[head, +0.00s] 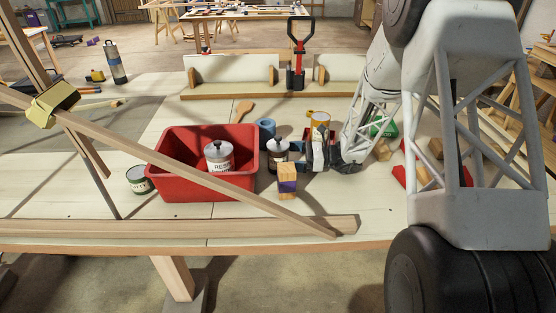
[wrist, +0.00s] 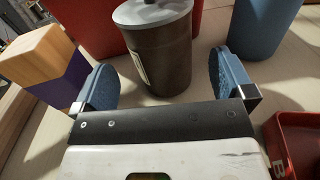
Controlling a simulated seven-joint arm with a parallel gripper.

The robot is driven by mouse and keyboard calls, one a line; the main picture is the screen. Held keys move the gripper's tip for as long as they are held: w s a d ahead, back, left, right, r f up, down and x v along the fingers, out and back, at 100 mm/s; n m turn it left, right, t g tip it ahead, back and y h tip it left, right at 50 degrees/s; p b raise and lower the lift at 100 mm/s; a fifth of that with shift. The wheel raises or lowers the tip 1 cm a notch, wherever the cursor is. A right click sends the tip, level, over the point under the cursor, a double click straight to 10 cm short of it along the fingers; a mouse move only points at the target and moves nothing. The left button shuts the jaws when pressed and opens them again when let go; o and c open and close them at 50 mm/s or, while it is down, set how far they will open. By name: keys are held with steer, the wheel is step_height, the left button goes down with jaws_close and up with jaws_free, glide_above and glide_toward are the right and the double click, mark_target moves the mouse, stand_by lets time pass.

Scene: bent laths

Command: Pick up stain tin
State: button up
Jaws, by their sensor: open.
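The stain tin, a dark brown can with a grey lid, stands upright on the bench beside the red crate in the head view (head: 278,157). In the wrist view the tin (wrist: 158,62) stands just ahead of my gripper (wrist: 165,82). The blue finger pads are spread wide, one on each side of the tin's lower part, with nothing held. My gripper also shows in the head view (head: 299,155), low over the bench at the tin's right. The tin's label is mostly turned away.
The red crate (head: 173,181) holds a tin labelled RESIN (head: 218,157). A wood block with a purple band (head: 287,182) and a blue cup (head: 266,128) stand close to the stain tin. A long lath (head: 190,165) slants across the crate's front. A small red box (wrist: 290,145) is at right.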

mark_target(278, 156)
steer(key=shift+a, duration=0.15)
steer(key=shift+w+a, duration=0.15)
steer(key=shift+a, duration=1.15)
steer(key=shift+w+a, duration=0.1)
steer(key=shift+a, duration=1.15)
steer(key=shift+c, duration=0.3)
steer(key=c, duration=1.7)
